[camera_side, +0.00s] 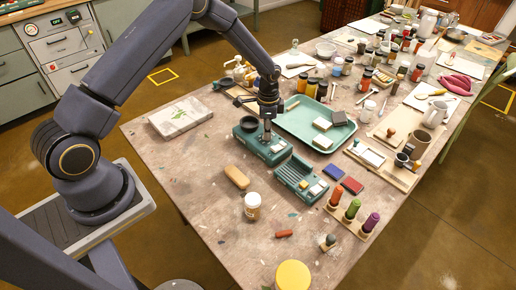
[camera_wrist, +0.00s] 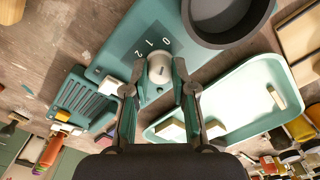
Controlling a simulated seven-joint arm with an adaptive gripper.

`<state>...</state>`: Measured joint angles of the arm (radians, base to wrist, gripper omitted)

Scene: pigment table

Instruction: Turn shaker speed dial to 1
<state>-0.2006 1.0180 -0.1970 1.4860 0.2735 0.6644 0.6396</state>
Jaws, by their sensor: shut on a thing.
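The shaker (camera_side: 277,155) is a teal box on the table with a dark round cup (camera_side: 250,124) on top. In the wrist view the shaker (camera_wrist: 126,40) shows its panel with the marks 0, 1 and 2 beside a pale speed dial (camera_wrist: 160,68). The dark cup (camera_wrist: 228,18) shows there at the upper right. My gripper (camera_wrist: 158,88) is shut on the dial, one finger on each side. In the side view my gripper (camera_side: 267,134) points down onto the shaker and hides the dial. I cannot tell which number the dial points to.
A teal tray (camera_side: 297,112) with small blocks lies just behind the shaker. A teal slotted rack (camera_side: 291,172) stands close in front. The table's left front is mostly clear.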

